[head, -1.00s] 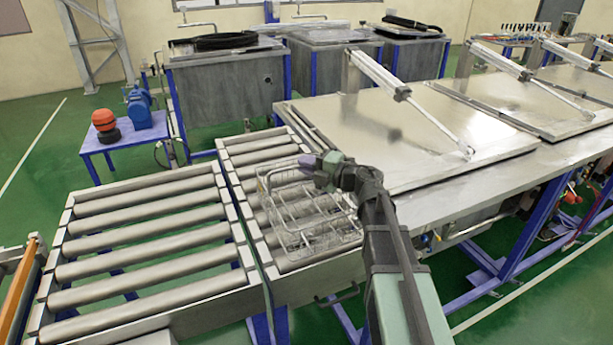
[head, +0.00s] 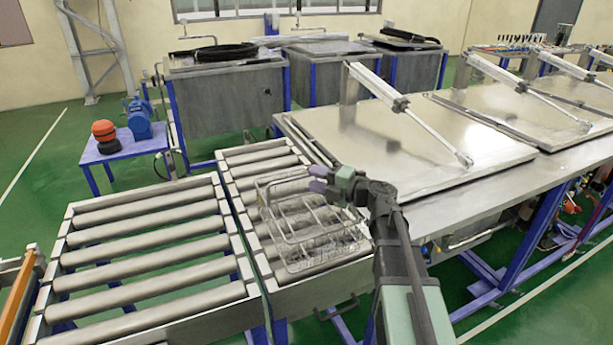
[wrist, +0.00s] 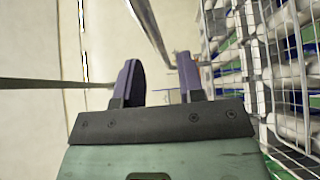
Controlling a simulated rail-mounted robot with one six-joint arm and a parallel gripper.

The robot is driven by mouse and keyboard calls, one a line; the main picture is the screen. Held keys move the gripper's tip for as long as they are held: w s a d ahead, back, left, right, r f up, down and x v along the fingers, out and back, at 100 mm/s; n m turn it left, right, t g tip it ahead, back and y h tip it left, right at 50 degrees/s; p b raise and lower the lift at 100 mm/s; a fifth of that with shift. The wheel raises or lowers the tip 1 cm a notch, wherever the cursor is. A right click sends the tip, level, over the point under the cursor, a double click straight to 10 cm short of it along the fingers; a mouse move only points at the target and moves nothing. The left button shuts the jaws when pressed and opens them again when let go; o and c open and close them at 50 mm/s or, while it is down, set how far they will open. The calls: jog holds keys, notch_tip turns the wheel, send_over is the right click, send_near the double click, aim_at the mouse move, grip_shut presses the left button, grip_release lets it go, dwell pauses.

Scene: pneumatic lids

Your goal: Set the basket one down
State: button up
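The wire basket one (head: 312,248) stands upright on the rollers of the right-hand conveyor section (head: 243,170), near its front end, in the head view. Its raised wire handles stand above the mesh. My gripper (head: 319,179) is at the basket's upper right, beside the handle top, with its purple fingertips pointing left. In the wrist view my gripper (wrist: 160,82) has its two fingers apart with nothing seen clamped between them. The basket mesh (wrist: 262,60) fills the right side there. Whether a finger touches the handle cannot be told.
A wider roller conveyor (head: 150,255) lies left of the basket. A steel tank with a closed lid (head: 420,140) and a pneumatic cylinder (head: 400,105) stands right and behind. A blue table (head: 115,150) is at the back left. Rollers behind the basket are clear.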

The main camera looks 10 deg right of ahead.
jog(key=v, duration=0.8)
jog(key=shift+s+d, duration=0.2)
jog(key=shift+d, duration=0.05)
